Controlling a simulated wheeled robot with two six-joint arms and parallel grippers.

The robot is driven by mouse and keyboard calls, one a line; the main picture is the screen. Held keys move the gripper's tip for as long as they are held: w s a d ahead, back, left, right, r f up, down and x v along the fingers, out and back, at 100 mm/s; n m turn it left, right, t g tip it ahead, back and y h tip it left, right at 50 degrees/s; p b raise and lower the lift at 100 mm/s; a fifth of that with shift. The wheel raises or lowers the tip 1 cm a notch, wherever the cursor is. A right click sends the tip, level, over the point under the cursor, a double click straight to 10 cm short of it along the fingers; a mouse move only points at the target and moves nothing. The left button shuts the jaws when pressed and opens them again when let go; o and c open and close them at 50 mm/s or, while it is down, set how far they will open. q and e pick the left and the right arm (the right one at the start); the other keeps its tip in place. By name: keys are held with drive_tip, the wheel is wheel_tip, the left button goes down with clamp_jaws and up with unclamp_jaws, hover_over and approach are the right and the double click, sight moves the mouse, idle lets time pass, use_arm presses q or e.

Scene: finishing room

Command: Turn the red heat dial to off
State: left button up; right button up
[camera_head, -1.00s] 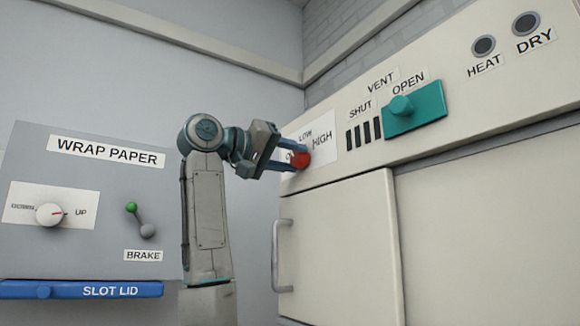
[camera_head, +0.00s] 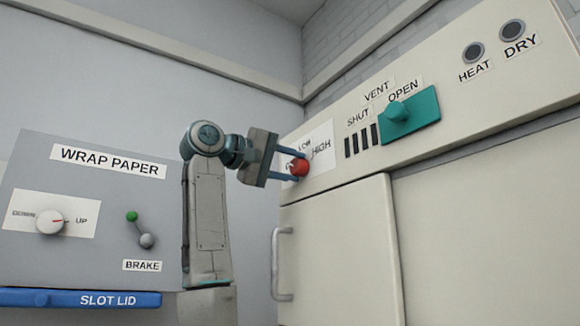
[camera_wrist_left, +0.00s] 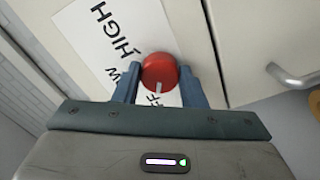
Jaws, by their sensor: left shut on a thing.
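The red heat dial (camera_head: 299,167) sits on a white label plate on the cream cabinet front. It also shows in the left wrist view (camera_wrist_left: 158,70). My left gripper (camera_head: 295,166) has a blue finger on each side of the dial and is shut on it. In the left wrist view, the dial's short white mark points down, toward the partly hidden OFF lettering (camera_wrist_left: 154,98). HIGH (camera_wrist_left: 115,28) reads clearly there, while LOW is partly covered by a finger. My right gripper is not in view.
A teal vent slider (camera_head: 411,115) stands right of the dial, at OPEN. Below the dial is a cabinet door with a grey handle (camera_head: 283,263). At left, a grey panel holds a white knob (camera_head: 49,222), a brake lever (camera_head: 140,230) and a blue slot lid (camera_head: 80,298).

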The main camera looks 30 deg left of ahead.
use_arm(q)
drive_tip(key=o, duration=1)
drive_tip(key=shift+s+a, duration=0.1)
drive_tip(key=shift+s, duration=0.1)
drive_tip(key=b+v, duration=0.4)
drive_tip(key=v, duration=0.6)
drive_tip(key=shift+s, duration=0.2)
